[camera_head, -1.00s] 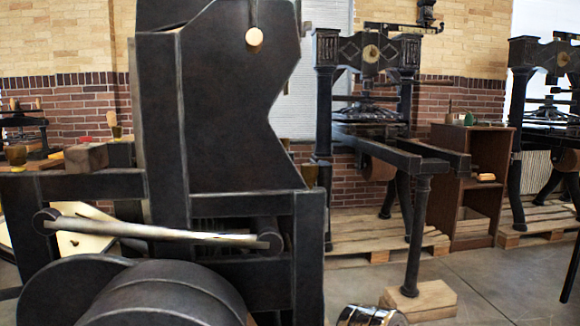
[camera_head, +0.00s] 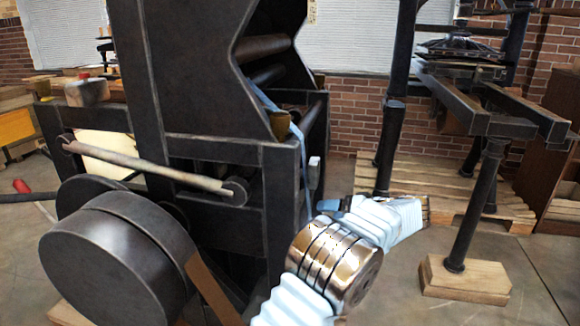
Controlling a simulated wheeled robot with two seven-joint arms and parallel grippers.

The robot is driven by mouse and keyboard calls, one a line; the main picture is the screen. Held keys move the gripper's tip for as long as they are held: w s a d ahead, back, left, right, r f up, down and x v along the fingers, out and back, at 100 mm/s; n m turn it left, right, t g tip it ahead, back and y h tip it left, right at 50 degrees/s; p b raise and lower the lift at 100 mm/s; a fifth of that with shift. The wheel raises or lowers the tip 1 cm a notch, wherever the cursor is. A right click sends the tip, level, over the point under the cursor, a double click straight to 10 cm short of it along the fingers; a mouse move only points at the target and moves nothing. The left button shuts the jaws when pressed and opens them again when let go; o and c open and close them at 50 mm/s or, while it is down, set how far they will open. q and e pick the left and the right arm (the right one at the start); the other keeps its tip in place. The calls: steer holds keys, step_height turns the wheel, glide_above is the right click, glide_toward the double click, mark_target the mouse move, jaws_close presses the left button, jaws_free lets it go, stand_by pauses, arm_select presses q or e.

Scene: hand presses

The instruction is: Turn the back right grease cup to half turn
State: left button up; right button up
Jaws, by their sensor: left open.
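The large dark press (camera_head: 200,70) fills the left and middle of the head view. A brass-coloured cup (camera_head: 278,124) sits on its right side frame, behind the top rail; I cannot tell if it is the back right grease cup, nor read its turn. My left arm, with pale blue sleeves and a shiny metal joint, rises from the bottom edge. My right gripper is not in view.
A round roller or drum (camera_head: 115,255) and a pale bar (camera_head: 150,168) are at the press's left. A second press (camera_head: 480,100) with a leg on a wooden block (camera_head: 465,280) stands at right by a pallet (camera_head: 350,178). Floor between them is open.

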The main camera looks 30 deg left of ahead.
arm_select(q)
steer(key=s+d+r+n+g+y, duration=0.1)
steer(key=s+d+r+n+y, duration=0.15)
steer(key=r, duration=0.55)
steer(key=s+d+r+n+y, duration=0.1)
steer(key=r+n, duration=0.3)
steer(key=r, duration=0.5)
steer(key=n+g+y+p, duration=0.1)
steer(key=n+g+y, duration=0.15)
steer(key=n, duration=0.35)
glide_toward(289, 119)
steer(key=shift+g+h, duration=0.45)
steer(key=shift+h, duration=0.05)
steer(key=a, duration=0.5)
steer(key=a+r, duration=0.1)
steer(key=a, duration=0.2)
steer(key=shift+s+a, duration=0.1)
steer(key=shift+a, duration=0.25)
steer(key=shift+a+f, duration=0.1)
steer(key=shift+a, duration=0.4)
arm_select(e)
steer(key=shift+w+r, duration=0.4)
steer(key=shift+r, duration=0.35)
